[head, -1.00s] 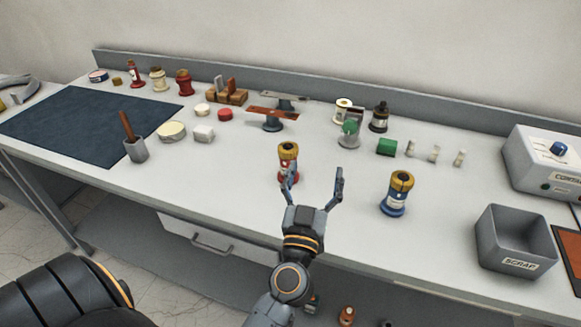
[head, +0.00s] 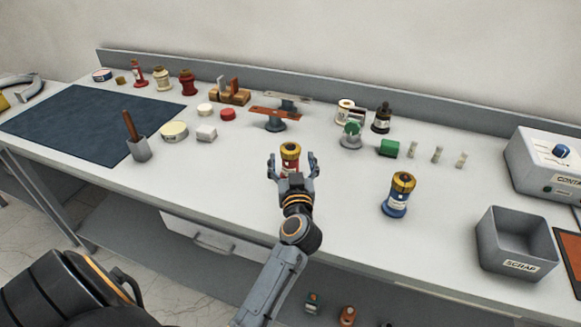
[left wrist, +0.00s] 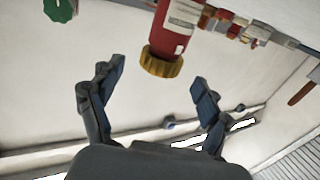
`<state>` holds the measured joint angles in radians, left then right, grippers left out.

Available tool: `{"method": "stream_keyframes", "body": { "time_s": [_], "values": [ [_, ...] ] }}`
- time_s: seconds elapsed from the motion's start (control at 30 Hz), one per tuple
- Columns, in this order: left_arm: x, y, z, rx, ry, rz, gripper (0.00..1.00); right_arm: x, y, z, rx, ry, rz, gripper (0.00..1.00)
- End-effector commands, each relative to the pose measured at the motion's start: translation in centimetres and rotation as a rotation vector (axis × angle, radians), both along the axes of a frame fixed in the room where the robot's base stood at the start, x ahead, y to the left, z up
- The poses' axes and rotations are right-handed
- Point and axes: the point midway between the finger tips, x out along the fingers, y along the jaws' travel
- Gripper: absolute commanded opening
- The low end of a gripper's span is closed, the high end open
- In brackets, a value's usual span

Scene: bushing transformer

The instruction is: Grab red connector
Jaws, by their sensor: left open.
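The red connector (head: 290,158) stands upright near the front middle of the bench, with a gold ring on top and a pale label. In the left wrist view the red connector (left wrist: 178,28) appears upside down, just beyond the fingertips. My left gripper (head: 292,163) is open, with one finger on each side of the connector in the head view. The left wrist view shows the left gripper (left wrist: 158,75) with nothing clamped between its fingers. Its palm hides the connector's lower part in the head view. My right gripper is not in view.
A blue connector (head: 397,195) with a gold top stands to the right. A grey scrap bin (head: 515,262) and a control box (head: 545,165) are further right. The bench between the two connectors is clear.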

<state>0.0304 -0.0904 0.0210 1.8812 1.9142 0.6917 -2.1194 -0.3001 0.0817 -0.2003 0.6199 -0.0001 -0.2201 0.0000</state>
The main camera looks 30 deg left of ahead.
Motion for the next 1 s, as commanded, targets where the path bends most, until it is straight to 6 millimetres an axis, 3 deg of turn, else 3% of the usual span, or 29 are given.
{"method": "stream_keyframes", "body": {
  "time_s": [0.3,0.57,0.93,1.0],
  "values": [
    [3.5,2.8,0.1,0.0,-0.002,0.001,0.78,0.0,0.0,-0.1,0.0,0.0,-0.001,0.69],
    [3.7,2.9,0.1,0.0,-0.001,0.001,0.78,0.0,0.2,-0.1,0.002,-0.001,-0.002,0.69],
    [3.6,2.9,0.1,0.0,-0.001,0.001,0.04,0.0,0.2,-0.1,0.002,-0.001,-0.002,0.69],
    [3.6,2.9,0.0,0.0,-0.001,0.001,0.0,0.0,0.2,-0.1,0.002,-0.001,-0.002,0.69]
  ]
}}
